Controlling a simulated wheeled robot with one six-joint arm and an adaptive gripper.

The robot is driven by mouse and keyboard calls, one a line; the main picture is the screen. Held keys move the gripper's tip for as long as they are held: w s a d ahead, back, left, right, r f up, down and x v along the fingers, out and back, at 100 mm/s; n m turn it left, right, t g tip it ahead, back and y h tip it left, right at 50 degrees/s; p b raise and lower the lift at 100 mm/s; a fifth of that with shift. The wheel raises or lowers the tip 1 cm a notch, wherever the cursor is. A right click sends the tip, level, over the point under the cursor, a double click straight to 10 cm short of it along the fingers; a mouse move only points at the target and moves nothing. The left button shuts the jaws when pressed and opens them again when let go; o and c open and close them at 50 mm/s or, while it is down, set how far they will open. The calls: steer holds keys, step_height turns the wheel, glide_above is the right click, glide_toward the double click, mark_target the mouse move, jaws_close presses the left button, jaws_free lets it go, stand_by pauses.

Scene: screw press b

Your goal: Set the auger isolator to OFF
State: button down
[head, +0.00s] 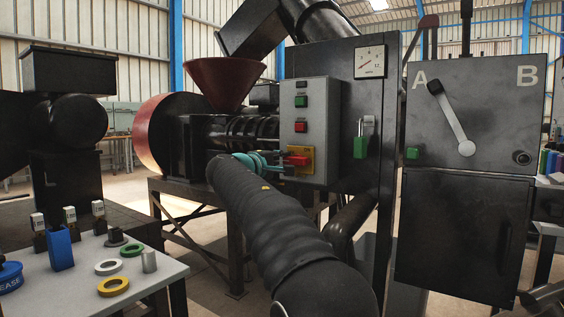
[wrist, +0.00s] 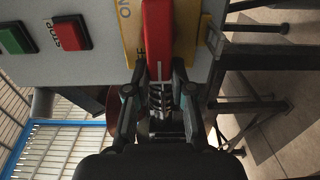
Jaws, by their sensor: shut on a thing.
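The auger isolator is a red handle (head: 298,160) on a yellow plate (head: 307,151), low on the grey control box. In the head view the handle lies roughly level. The wrist view shows the red handle (wrist: 157,28) large, with part of the plate (wrist: 133,38) beside it. The letters ON, and part of another label near the fingers, show on the plate. My gripper (head: 281,165) reaches in from the left. In the wrist view my gripper (wrist: 158,70) has its fingertips shut on the near end of the handle, one finger on each side, partly hiding the lower label.
The grey box (head: 318,100) carries a green button (head: 301,101) and a red stop button (head: 300,127) above the isolator. A dark cabinet (head: 470,190) with a lever stands right. A table (head: 150,268) with small items is at lower left. Dark frame legs (wrist: 250,105) are close beside my gripper.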

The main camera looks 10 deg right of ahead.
steer(key=c, duration=1)
jaws_free()
steer(key=shift+s+a, duration=0.1)
steer(key=v, duration=1.1)
steer(key=shift+s+a, duration=0.25)
